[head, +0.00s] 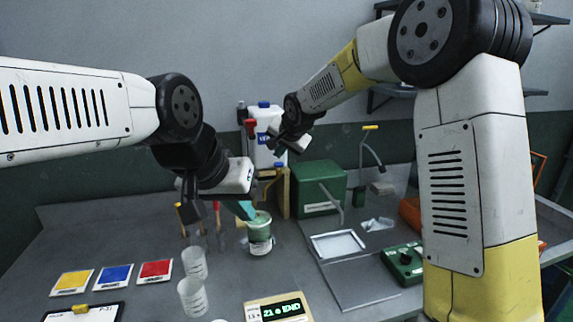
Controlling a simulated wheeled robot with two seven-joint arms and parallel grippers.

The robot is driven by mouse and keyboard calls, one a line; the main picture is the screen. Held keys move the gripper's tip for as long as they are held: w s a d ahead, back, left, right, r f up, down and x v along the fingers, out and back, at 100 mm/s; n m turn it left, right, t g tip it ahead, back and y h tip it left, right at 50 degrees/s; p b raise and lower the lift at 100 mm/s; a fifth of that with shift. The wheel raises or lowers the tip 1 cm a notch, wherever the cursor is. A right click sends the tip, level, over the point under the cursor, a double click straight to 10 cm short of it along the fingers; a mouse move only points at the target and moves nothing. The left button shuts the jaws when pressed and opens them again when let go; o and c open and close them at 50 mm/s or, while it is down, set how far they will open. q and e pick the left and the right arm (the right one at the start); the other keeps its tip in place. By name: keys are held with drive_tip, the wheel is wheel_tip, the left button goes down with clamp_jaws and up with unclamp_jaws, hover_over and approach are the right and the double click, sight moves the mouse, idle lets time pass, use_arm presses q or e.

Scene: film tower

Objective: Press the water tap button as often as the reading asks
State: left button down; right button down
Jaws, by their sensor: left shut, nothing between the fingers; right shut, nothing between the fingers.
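A display panel (279,309) at the bottom centre shows glowing text that looks like "21", a dot and "END"; smaller marks beside it are unclear. A grey bent pipe (333,204), possibly the tap, stands before a green box (305,190). I cannot make out which part is the tap button. My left gripper (246,211) is shut and empty, its teal tips just above a green-and-white jar (260,243); contact cannot be told. My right gripper (280,150) is shut and empty, farther back and higher, before a white blue-capped container (264,118).
Two clear cups (192,297) stand left of the display. Yellow, blue and red cards (115,275) and a clipboard lie at left. A white-framed tray (338,245), a green control box (404,261) and a yellow-topped stand (370,150) are at right.

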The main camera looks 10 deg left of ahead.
sight(280, 165)
drive_tip(key=shift+f, duration=0.15)
drive_tip(key=shift+f, duration=0.3)
drive_tip(key=shift+f, duration=0.6)
idle(0.9)
idle(0.3)
drive_tip(key=shift+r, duration=1.05)
drive_tip(key=shift+r, duration=0.1)
drive_tip(key=shift+r, duration=2.4)
